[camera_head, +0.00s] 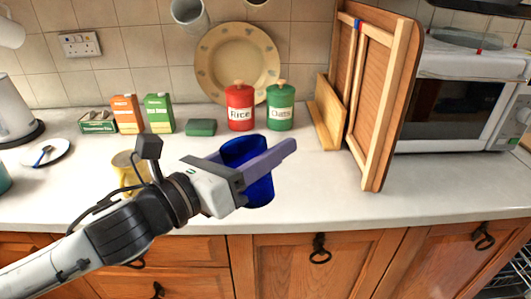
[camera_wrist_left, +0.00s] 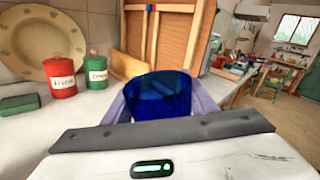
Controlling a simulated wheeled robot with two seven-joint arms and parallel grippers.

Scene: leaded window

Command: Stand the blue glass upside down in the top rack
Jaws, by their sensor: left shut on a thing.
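The blue glass (camera_head: 259,189) is dark blue and see-through. My left gripper (camera_head: 262,163) is shut on it, with a finger along its side, and holds it in front of the counter's front edge or just over it. The glass looks roughly upright with a slight tilt, and its wide opening seems to face up. In the left wrist view the glass (camera_wrist_left: 158,97) sits between the two fingers. A dark rack with thin wires (camera_head: 515,272) shows in part at the lower right edge; I cannot tell whether it is the top rack. My right gripper is not in view.
Red (camera_head: 240,108) and green (camera_head: 280,108) canisters, a green sponge (camera_head: 201,127) and boxes stand at the back of the counter (camera_head: 310,190). A yellow mug (camera_head: 128,172) stands behind my left arm. Wooden boards (camera_head: 375,95) lean at the right, beside a microwave (camera_head: 450,100).

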